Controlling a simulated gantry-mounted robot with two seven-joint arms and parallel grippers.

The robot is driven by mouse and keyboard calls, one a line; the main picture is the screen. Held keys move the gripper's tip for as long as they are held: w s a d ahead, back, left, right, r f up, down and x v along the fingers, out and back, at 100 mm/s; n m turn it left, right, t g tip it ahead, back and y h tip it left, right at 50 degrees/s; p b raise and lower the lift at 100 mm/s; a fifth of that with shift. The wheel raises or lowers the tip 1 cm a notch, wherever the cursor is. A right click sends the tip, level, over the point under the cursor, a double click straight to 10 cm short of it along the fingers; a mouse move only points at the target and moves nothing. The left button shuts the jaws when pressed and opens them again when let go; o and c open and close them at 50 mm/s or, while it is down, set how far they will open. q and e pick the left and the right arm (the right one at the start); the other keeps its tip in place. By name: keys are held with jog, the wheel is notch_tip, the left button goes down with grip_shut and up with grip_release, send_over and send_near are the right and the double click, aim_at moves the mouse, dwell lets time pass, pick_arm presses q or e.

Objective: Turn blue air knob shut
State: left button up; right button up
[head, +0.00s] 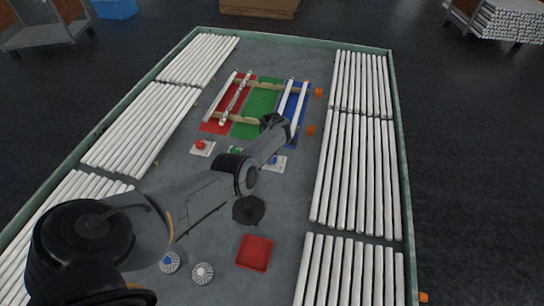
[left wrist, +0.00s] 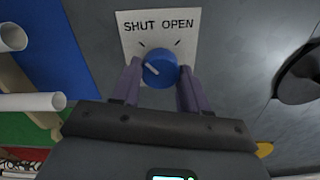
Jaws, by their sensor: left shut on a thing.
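The blue air knob (left wrist: 160,69) sits on a white plate (left wrist: 185,22) marked SHUT and OPEN, with a tick under each word. Its white pointer line aims to the upper left, on the SHUT side. My left gripper (left wrist: 157,84) is closed around the knob, one finger on each side. In the head view the knob's plate (head: 279,164) shows beside my left forearm, which partly covers it; the fingertips are hard to make out there. My right gripper is not in view.
A red knob (head: 200,145) and a green knob (head: 235,151) stand to the left. Tubes rest above red, green and blue panels (head: 262,100). A black round object (head: 248,210) and a red tray (head: 254,253) lie nearer. Tube rows line both sides.

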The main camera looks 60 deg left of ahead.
pick_arm(q)
jog(key=shift+n, duration=0.3)
jog(key=o, duration=1.1)
jog(key=shift+c, duration=0.2)
notch_tip(320, 180, up, 11)
jog(key=p, duration=0.5)
jog(key=shift+f, duration=0.1)
